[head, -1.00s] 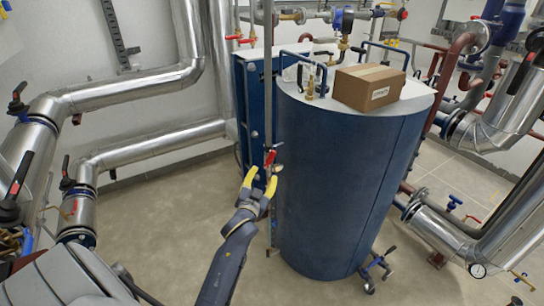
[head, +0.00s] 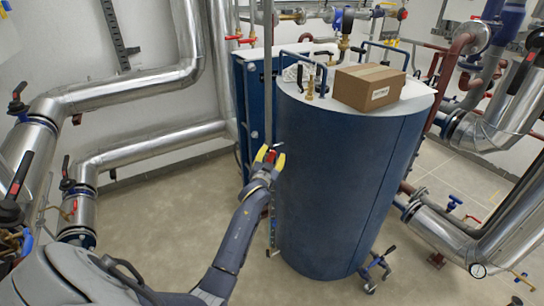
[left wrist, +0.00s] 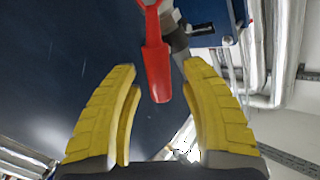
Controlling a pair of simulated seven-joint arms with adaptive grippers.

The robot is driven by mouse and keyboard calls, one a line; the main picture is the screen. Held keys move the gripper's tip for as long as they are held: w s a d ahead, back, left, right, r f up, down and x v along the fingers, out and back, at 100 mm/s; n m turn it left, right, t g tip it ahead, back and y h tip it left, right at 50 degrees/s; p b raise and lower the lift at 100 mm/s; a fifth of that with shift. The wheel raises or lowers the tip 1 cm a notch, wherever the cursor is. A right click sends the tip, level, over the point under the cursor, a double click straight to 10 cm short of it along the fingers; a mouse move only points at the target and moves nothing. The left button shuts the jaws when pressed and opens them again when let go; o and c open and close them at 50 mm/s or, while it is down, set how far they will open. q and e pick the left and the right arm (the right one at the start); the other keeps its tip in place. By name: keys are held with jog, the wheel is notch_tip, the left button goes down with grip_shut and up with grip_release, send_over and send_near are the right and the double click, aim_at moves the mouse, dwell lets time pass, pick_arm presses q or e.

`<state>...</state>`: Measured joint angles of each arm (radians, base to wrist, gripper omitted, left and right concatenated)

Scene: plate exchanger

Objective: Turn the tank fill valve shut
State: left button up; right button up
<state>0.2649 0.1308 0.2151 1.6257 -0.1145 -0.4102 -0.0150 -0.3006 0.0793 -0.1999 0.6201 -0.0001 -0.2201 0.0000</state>
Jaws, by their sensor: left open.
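The fill valve's red lever handle (left wrist: 157,68) hangs between the yellow fingers in the left wrist view, with its grey valve body (left wrist: 177,35) just behind it. My left gripper (left wrist: 159,105) is open, one finger on each side of the lever, with gaps showing on both sides. In the head view the left gripper (head: 267,155) is at the left side of the blue tank (head: 335,190), at the vertical pipe. The red lever (head: 271,157) shows only partly there between the yellow fingers. My right gripper is out of view.
A cardboard box (head: 369,87) sits on the tank top. A blue plate exchanger (head: 255,95) stands behind the tank to the left. Silver insulated pipes (head: 150,152) run along the left wall. The floor (head: 160,205) left of the tank is clear.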

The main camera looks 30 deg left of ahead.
pick_arm(q)
jog(key=shift+o, duration=0.4)
grip_shut()
